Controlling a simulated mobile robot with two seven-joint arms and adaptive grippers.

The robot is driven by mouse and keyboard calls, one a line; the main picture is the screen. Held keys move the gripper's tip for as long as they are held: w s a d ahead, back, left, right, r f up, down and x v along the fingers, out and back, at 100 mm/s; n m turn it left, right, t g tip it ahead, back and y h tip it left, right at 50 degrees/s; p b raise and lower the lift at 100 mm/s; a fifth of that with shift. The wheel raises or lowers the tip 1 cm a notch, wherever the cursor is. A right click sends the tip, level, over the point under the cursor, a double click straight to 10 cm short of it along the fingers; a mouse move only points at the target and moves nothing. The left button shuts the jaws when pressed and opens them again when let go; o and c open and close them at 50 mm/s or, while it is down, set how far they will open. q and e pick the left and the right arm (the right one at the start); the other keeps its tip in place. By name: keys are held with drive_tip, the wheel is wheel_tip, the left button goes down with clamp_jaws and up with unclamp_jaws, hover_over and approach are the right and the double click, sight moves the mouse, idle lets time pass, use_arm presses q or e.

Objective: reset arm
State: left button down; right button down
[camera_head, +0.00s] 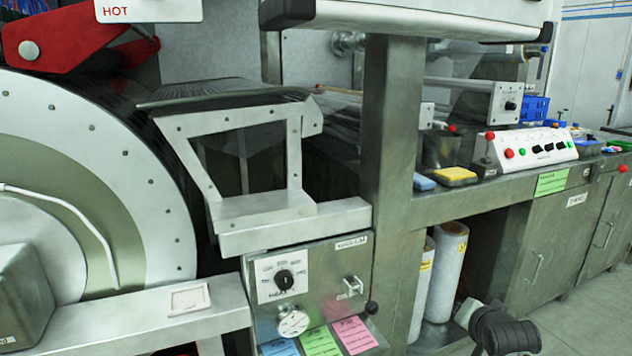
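A dark, rounded part with a pale piece beside it shows at the bottom right edge and looks like part of my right arm (504,331). It is in front of the floor and the lower cabinets. No fingertips can be made out on it, so I cannot tell whether its gripper is open or shut. My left arm and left gripper are not in view.
A large drum (160,175) fills the left, with a pale rail (150,322) before it. A control panel (310,290) with knobs and colored notes stands at centre. A steel post (390,130), white rolls (446,272) and a workbench (470,200) stand right. Floor is clear at far right.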

drive_tip(key=s+a+f+n+g, duration=0.1)
drive_tip(key=s+f+n+g, duration=0.15)
drive_tip(key=s+f, duration=0.7)
drive_tip(key=s+a+f+n+g, duration=0.1)
drive_tip(key=s+f+n+g, duration=0.15)
drive_tip(key=s+f, duration=0.75)
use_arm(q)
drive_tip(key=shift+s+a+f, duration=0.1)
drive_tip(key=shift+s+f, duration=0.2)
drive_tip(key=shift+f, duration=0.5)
use_arm(e)
drive_tip(key=s+a+f+n+g, duration=0.1)
drive_tip(key=s+f+n, duration=0.1)
drive_tip(key=s+f, duration=0.5)
drive_tip(key=s+a+f+n+g+y, duration=0.1)
drive_tip(key=s+f+n+g, duration=0.1)
drive_tip(key=s+f, duration=0.6)
drive_tip(key=shift+n, duration=0.6)
drive_tip(key=shift+s, duration=0.1)
